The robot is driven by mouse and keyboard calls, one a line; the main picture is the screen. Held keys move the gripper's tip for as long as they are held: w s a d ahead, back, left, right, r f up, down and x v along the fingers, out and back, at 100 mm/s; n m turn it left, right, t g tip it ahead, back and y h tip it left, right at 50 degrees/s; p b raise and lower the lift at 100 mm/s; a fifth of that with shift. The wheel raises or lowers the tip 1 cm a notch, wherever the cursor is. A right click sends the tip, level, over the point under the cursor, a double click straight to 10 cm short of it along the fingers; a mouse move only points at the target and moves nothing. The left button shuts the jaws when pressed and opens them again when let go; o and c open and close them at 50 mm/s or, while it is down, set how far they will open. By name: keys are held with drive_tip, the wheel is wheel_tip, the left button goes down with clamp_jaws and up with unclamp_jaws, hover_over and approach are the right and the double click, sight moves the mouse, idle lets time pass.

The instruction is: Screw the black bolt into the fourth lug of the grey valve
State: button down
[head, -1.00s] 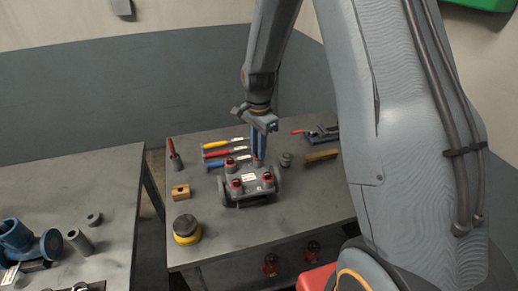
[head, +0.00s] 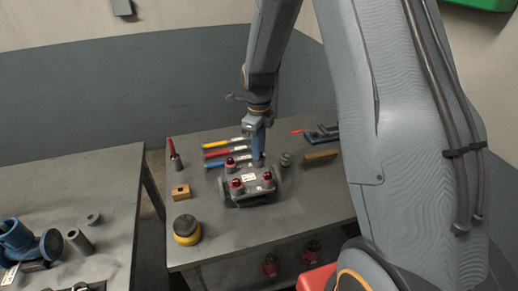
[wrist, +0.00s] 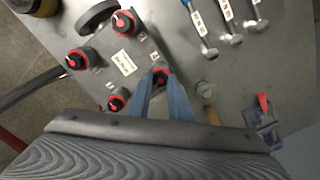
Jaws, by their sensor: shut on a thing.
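The grey valve (head: 249,190) lies on the bench, with a white label on top. Three of its corner lugs carry black bolts with red rings: far left (head: 230,163), near left (head: 237,185) and near right (head: 267,178). My gripper (head: 259,160) points down at the far right lug. In the wrist view, its blue fingers (wrist: 160,79) are shut on the black bolt (wrist: 161,76), with red showing around it. The fingers partly hide the lug, so I cannot tell how deep the bolt sits.
Spanners with coloured handles (head: 216,153) lie behind the valve. A small grey fitting (head: 286,159) and a wooden-handled brush (head: 320,156) are to its right. The bench front is clear.

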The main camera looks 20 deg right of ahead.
drive_tip(key=c, duration=1.8)
unclamp_jaws()
drive_tip(key=shift+o, duration=0.2)
drive_tip(key=n, duration=1.1)
drive_tip(key=shift+n, duration=0.3)
drive_tip(key=n, duration=1.2)
drive_tip(key=shift+c, duration=0.4)
